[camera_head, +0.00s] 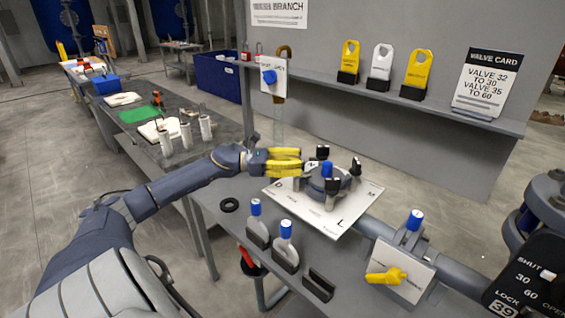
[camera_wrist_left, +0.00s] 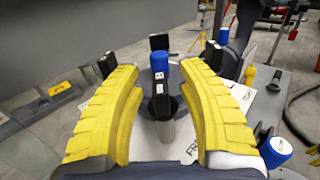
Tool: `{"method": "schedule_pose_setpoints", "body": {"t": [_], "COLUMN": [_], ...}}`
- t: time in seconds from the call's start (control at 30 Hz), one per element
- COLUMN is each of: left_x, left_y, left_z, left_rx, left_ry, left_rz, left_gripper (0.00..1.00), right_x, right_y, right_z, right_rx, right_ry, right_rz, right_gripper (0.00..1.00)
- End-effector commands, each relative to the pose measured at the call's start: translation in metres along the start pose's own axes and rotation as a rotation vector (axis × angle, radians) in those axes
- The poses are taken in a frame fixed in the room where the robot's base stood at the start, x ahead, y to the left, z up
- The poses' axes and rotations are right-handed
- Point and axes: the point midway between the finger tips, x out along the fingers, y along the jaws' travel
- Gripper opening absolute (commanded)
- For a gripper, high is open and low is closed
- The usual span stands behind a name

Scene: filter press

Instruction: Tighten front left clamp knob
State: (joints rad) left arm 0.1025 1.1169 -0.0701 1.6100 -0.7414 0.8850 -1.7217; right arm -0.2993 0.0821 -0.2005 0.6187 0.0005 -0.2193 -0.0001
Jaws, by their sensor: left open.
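The round grey filter housing (camera_head: 328,183) stands on a white lettered plate (camera_head: 287,199), with a blue-topped part (camera_head: 327,170) at its centre and several black clamp knobs around its rim, one at the near side (camera_head: 332,194) and one at the right (camera_head: 355,166). My left gripper (camera_head: 298,160) reaches the housing's left side with its yellow fingers apart. In the left wrist view, a black clamp knob (camera_wrist_left: 160,75) with a white label stands upright between the open fingers (camera_wrist_left: 158,68), with gaps on both sides. My right gripper is not in view.
Two blue-capped tags (camera_head: 285,243) stand in black holders at the table's front, beside a black ring (camera_head: 229,205). A yellow handle (camera_head: 386,276) sits on a pipe at the right. A shelf with yellow and white tags (camera_head: 417,70) runs behind.

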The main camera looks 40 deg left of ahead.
Motion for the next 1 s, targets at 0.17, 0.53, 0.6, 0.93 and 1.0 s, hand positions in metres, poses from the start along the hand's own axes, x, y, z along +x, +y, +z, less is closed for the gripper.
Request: {"method": "schedule_pose_setpoints", "body": {"t": [0.17,0.53,0.6,0.93,1.0], "left_x": [-0.015,-0.064,-0.073,-0.106,-0.110], "left_y": [0.000,0.000,0.000,0.000,0.000], "left_z": [-0.002,-0.002,-0.002,-0.001,-0.001], "left_rx": [-0.002,-0.003,-0.003,-0.002,-0.001], "left_ry": [0.003,0.003,0.003,0.002,0.002], "left_rz": [0.002,0.002,0.002,0.000,0.000], "left_gripper": [0.38,0.38,0.38,0.38,0.38], "right_x": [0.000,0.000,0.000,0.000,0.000], "right_y": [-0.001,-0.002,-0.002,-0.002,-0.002], "right_z": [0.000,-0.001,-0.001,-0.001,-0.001], "right_rx": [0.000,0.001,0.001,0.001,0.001], "right_ry": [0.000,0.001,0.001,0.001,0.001], "right_rz": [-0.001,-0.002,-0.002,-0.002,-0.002], "right_gripper": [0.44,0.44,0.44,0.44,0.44]}}
